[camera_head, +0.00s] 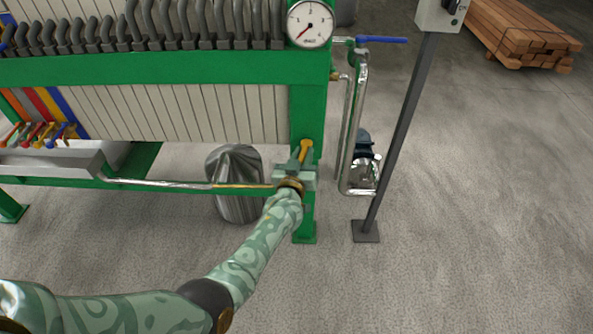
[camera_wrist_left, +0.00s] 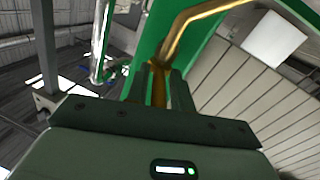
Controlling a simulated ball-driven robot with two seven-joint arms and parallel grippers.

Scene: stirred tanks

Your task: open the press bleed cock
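The press bleed cock shows as a short yellow-brass lever (camera_head: 306,145) low on the green right-hand post of the press. My left gripper (camera_head: 300,158) is at it, with its fingers pointing up toward the post. In the left wrist view the two fingers (camera_wrist_left: 163,84) stand apart, with a brass part (camera_wrist_left: 158,92) between them. They look open around it; I cannot tell whether either finger touches it. The gripper hides the lower part of the cock. My right gripper is in neither view.
A pressure gauge (camera_head: 310,22) sits atop the post. A blue-handled valve (camera_head: 381,40) and steel pipework (camera_head: 355,120) stand to its right, beside a grey stand (camera_head: 399,135). A steel vessel (camera_head: 236,205) stands left of the post.

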